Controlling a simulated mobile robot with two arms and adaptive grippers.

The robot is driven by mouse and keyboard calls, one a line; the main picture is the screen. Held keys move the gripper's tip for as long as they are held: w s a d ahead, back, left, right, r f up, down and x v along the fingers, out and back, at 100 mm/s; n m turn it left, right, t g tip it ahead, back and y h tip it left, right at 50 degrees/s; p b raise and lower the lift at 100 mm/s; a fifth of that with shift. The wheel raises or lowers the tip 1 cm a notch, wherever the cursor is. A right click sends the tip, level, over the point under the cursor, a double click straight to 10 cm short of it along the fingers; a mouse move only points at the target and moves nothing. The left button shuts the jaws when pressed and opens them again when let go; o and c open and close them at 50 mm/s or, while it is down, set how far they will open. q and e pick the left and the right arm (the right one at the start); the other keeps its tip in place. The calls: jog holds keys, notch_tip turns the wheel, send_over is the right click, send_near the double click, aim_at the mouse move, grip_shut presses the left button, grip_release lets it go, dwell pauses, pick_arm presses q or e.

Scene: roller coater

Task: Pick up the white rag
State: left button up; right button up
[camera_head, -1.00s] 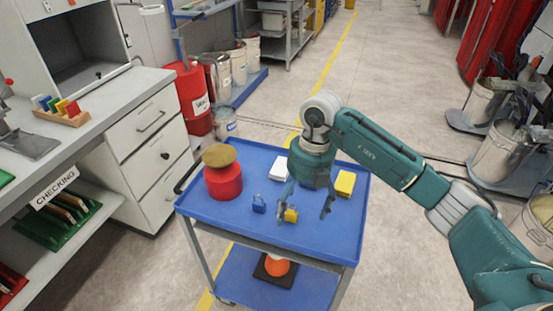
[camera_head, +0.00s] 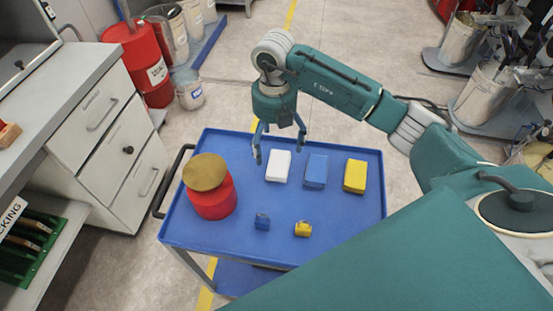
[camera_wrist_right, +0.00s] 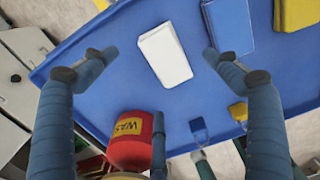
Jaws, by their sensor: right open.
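The white rag (camera_head: 278,166) is a flat folded block lying on the blue cart top (camera_head: 330,225), left of a blue rag (camera_head: 316,171) and a yellow rag (camera_head: 355,176). My right gripper (camera_head: 279,158) is open and empty above the cart, close to the white rag. In the right wrist view, the white rag (camera_wrist_right: 165,54) shows between the two spread fingers of the right gripper (camera_wrist_right: 160,58), apart from both. My left gripper is not in view.
A red can with a brass-coloured lid (camera_head: 206,185) stands on the cart's left side. A small blue padlock (camera_head: 262,221) and a small yellow padlock (camera_head: 303,229) lie near the front edge. A drawer cabinet (camera_head: 105,130) stands to the left. The cart's right front is clear.

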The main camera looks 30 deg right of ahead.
aim_at(275, 162)
jog(key=shift+f, duration=0.9)
jog(key=shift+f+p, duration=0.3)
jog(key=shift+f, duration=0.1)
jog(key=f, duration=0.1)
jog(key=f+p, duration=0.1)
jog(key=f, duration=0.1)
jog(key=shift+s+a+f, duration=0.15)
jog(key=shift+s+f, duration=0.05)
jog(key=shift+f, duration=0.6)
jog(key=shift+w+f, duration=0.1)
jog(key=shift+c, duration=1.3)
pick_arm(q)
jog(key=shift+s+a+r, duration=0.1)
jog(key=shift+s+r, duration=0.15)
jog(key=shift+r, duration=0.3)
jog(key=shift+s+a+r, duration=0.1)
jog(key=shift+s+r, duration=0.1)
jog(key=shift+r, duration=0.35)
pick_arm(e)
jog(key=c, duration=1)
